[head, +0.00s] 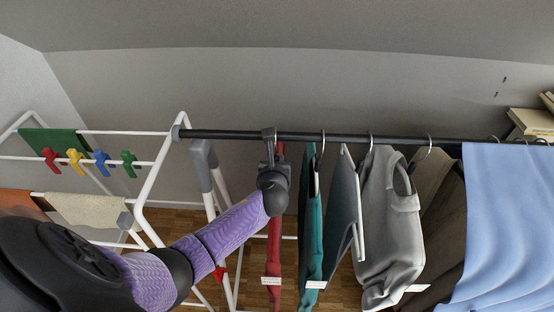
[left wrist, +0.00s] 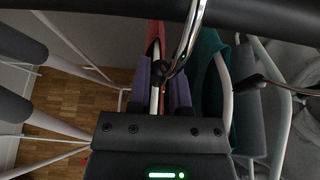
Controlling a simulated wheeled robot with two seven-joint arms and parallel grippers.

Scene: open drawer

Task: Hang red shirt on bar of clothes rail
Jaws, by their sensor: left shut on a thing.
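The red shirt (head: 274,250) hangs down on its hanger below my left gripper (head: 269,155), just left of the teal garment. In the left wrist view, the purple fingers of my left gripper (left wrist: 160,90) are shut around the neck of the red shirt's hanger. The chrome hook (left wrist: 190,42) rises from the fingers and crosses in front of the dark bar (left wrist: 255,18). In the head view, the bar (head: 230,134) runs right behind the gripper's tip. I cannot tell whether the hook rests on the bar. Part of the red shirt (left wrist: 154,38) shows behind the fingers.
A teal garment (head: 310,235), a grey shirt (head: 385,235), a brown one (head: 440,230) and a light blue cloth (head: 508,220) hang to the right. A white drying rack (head: 160,170) with coloured pegs stands at left. The bar's left stretch is bare.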

